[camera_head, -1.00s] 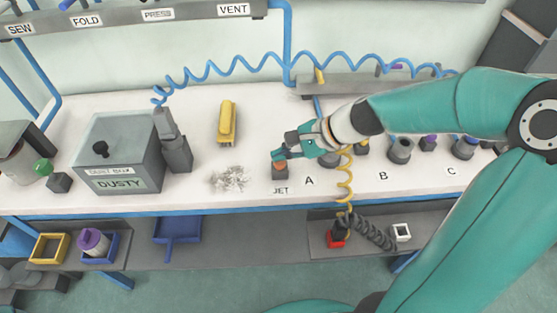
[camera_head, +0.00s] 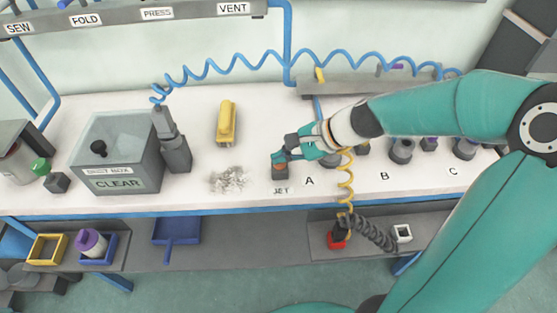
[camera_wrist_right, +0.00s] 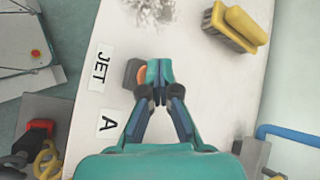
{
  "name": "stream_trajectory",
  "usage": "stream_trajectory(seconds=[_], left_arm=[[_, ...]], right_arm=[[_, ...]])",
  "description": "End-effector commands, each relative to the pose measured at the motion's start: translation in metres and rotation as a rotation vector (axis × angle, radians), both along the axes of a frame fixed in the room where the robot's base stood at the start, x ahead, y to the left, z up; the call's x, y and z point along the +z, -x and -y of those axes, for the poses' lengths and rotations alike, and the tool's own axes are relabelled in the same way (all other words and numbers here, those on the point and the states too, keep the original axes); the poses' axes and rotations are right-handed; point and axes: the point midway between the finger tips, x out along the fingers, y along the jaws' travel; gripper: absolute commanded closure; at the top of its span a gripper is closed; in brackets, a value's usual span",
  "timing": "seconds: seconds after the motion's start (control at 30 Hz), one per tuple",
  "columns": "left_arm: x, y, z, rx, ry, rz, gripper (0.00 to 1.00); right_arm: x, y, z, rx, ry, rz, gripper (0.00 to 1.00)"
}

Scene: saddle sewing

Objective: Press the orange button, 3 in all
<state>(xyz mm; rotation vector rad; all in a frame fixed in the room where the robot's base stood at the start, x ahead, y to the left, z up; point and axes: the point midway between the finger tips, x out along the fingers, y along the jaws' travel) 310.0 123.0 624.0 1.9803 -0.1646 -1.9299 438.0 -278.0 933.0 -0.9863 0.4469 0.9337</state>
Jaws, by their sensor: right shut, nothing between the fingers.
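The orange button (camera_head: 280,166) sits on a small dark block above the JET label, on the white bench. My right gripper (camera_head: 281,157) is shut and empty, with its fingertips right over the button. In the right wrist view the closed fingertips (camera_wrist_right: 159,74) cover part of the orange button (camera_wrist_right: 141,76). I cannot tell whether they touch it or how far it is pressed in. The dust box (camera_head: 118,155) at the left reads CLEAR. My left gripper is not in view.
A grey dust pile (camera_head: 229,179) lies left of the button. A yellow-handled brush (camera_head: 227,122) lies behind it. A grey nozzle-like tool (camera_head: 174,145) stands beside the dust box. Coiled yellow (camera_head: 346,185) and blue hoses run near my right arm.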

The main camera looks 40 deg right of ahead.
Motion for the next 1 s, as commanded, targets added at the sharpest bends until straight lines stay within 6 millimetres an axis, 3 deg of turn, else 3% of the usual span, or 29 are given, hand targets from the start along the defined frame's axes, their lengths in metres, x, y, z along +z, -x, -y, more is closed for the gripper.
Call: stream_trajectory(seconds=[0.5, 1.0], left_arm=[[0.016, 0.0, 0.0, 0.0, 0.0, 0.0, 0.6], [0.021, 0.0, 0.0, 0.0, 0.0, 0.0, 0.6]], right_arm=[[0.018, 0.0, 0.0, 0.001, 0.0, -0.001, 1.0], [0.024, 0.0, 0.0, 0.001, 0.001, 0.0, 1.0]])
